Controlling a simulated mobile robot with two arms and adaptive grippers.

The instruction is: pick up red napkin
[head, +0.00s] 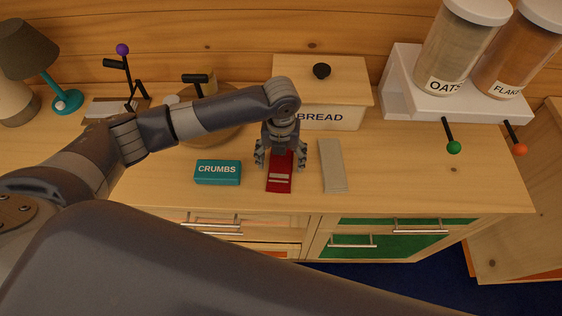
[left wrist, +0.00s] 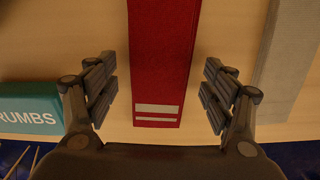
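The red napkin (head: 279,181) lies flat on the wooden counter in the head view, a folded strip with two pale stripes near its front end. It also shows in the left wrist view (left wrist: 160,62), running up the middle of the picture. My left gripper (head: 281,162) is over the napkin, pointing down. In the left wrist view its two fingers (left wrist: 158,88) are spread wide, one on each side of the napkin, with nothing between them gripped. The gripper hides part of the napkin in the head view. My right gripper is not in view.
A teal CRUMBS box (head: 217,172) stands left of the napkin, and a grey-beige napkin (head: 332,165) lies close on its right. A BREAD box (head: 345,116) stands behind. A white shelf (head: 400,95) holds jars at the right. The counter is clear further right.

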